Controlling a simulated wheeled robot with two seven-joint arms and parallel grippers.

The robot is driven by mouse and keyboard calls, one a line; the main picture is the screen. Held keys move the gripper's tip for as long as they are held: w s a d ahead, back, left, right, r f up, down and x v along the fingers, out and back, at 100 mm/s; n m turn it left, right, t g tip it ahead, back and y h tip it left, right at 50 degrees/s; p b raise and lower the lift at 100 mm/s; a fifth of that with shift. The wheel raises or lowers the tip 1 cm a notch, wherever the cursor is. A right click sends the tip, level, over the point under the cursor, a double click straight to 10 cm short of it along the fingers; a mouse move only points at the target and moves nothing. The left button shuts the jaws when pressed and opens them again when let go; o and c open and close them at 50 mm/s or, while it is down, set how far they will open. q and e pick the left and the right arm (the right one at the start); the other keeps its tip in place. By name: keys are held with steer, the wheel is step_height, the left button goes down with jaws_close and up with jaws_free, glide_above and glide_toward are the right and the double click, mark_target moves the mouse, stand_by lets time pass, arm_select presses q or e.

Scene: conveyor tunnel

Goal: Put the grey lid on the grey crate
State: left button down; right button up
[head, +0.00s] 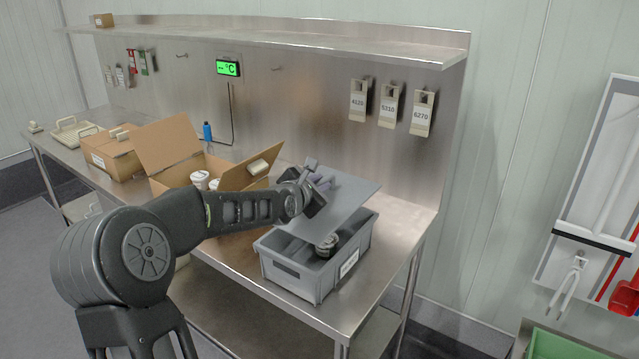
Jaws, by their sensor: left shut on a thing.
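The grey crate (292,276) stands near the right end of the steel table. It is open at the top, and a dark round item (327,246) shows inside it. The grey lid (347,199) is tilted above the back of the crate. My left gripper (315,178) is shut on the lid near its upper left part. The fingertips are partly hidden by the wrist. I cannot tell whether the lid's lower edge touches the crate. My right gripper is not in view.
An open cardboard box (167,148) with white tubs (200,179) stands left of the crate, close to my left arm. A steel back wall and a shelf (290,38) rise behind. Bare table (403,238) lies right of the crate.

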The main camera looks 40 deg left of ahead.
arm_select(q)
step_height(320, 180, down, 5)
steer(key=b, duration=0.4)
steer(key=shift+f, duration=0.2)
steer(key=shift+f, duration=0.15)
steer(key=shift+f+b, duration=0.95)
steer(key=shift+f, duration=0.45)
stand_by(0.6)
steer(key=c, duration=1.3)
jaws_free()
steer(key=shift+s, duration=0.2)
